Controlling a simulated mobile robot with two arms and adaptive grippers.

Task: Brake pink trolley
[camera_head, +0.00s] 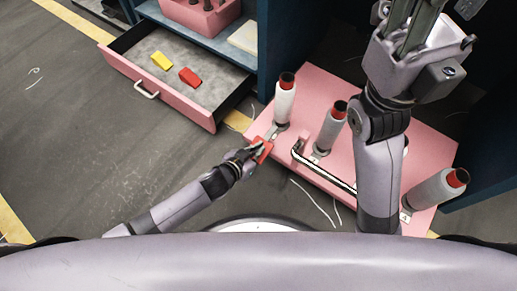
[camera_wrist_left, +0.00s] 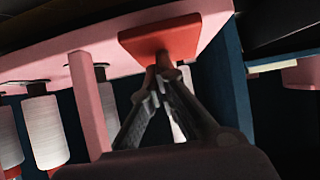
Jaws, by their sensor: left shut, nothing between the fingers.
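The pink trolley (camera_head: 305,105) stands at the right in the head view, carrying upright grey spools with red tops and a metal handle (camera_head: 325,172) along its near side. A flat red tab (camera_head: 263,151) sticks out at its near left corner. My left gripper (camera_head: 252,151) is shut and empty at this tab. In the left wrist view its fingertips (camera_wrist_left: 161,74) meet at the edge of the red tab (camera_wrist_left: 160,38); whether they touch it is unclear. My right gripper (camera_head: 405,15) is raised above the trolley, its fingertips cut off at the top edge.
An open pink-fronted drawer (camera_head: 190,103) at the upper left holds a yellow block (camera_head: 161,61) and a red block (camera_head: 189,76). A blue cabinet (camera_head: 284,45) stands behind the trolley. The dark floor (camera_head: 70,130) at the left is clear.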

